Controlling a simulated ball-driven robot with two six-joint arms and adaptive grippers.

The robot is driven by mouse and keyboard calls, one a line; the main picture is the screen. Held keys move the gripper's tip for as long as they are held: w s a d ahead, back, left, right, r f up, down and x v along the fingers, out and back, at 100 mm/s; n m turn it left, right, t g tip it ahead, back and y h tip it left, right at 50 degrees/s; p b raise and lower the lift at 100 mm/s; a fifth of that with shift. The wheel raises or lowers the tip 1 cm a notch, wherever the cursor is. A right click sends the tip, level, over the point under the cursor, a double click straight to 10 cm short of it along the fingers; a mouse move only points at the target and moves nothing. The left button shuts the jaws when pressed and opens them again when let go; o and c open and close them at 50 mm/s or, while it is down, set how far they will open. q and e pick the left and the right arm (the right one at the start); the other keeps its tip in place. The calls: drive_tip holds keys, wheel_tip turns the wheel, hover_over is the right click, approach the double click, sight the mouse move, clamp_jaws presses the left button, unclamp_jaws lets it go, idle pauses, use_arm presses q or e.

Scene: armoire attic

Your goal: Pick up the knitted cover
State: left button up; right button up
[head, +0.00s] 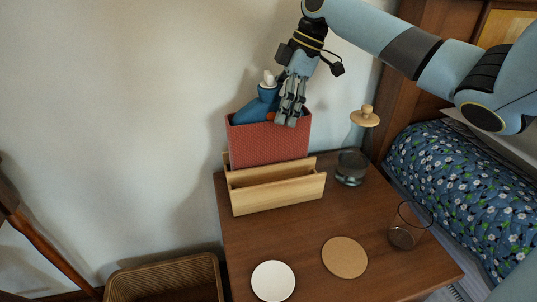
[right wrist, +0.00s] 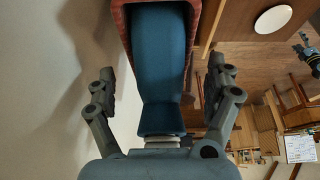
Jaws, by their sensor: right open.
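In the right wrist view the blue item (right wrist: 160,65) lies between the spread fingers of my right gripper (right wrist: 161,80), with visible gaps on both sides. The red rim surrounds its far part.
The wall is close behind.

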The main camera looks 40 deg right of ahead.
drive_tip(key=shift+x, duration=1)
drive_tip(key=shift+f, duration=0.3)
clamp_jaws()
drive_tip(key=shift+r, duration=0.1)
